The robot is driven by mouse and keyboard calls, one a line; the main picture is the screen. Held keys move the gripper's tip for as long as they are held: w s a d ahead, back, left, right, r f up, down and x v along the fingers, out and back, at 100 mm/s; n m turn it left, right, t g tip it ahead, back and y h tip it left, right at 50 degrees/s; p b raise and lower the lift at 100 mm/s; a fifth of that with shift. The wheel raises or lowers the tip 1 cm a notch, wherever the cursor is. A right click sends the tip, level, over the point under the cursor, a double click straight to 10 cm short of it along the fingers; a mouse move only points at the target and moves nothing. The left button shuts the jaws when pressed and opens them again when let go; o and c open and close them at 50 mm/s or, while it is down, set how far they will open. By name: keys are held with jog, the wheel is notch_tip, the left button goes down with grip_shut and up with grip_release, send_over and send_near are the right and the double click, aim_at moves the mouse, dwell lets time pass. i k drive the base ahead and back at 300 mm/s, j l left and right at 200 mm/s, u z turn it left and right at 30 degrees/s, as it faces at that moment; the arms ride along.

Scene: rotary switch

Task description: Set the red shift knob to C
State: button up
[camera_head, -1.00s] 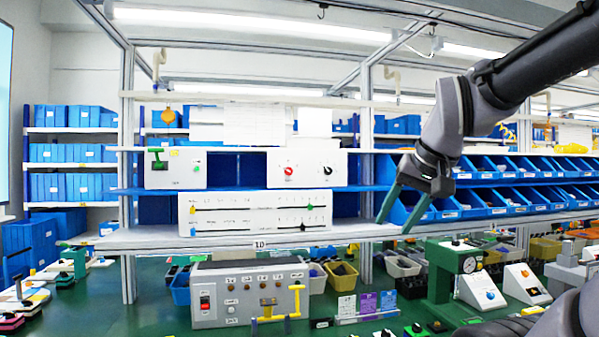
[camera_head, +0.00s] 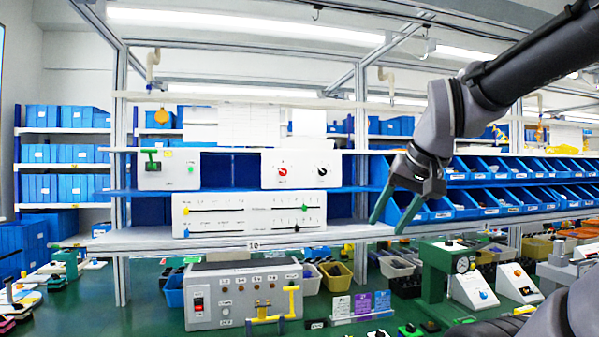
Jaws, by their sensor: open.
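The red shift knob (camera_head: 282,171) is a small round knob on the left part of a white panel box (camera_head: 302,181) on the upper shelf. The letters around it are too small to read, so I cannot tell its setting. A black knob (camera_head: 322,171) sits to its right on the same panel. My gripper (camera_head: 390,213) is open and empty, its two teal fingers pointing down. It is to the right of and below the red knob in the picture, apart from it and touching nothing that I can see.
A white slider panel (camera_head: 249,214) stands on the shelf below. A white box with a green handle (camera_head: 168,168) is at the left of the upper shelf. Blue bins (camera_head: 490,200) fill the racks at right. A grey control box (camera_head: 243,295) sits on the green bench below.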

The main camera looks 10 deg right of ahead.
aim_at(283, 171)
jog(key=i+j, duration=0.15)
jog(key=j, duration=0.2)
jog(key=i+j, duration=0.1)
jog(key=j, duration=0.3)
jog(key=i+j+u, duration=0.1)
jog(key=j, duration=0.25)
jog(key=i+j, duration=0.2)
jog(key=j, duration=0.15)
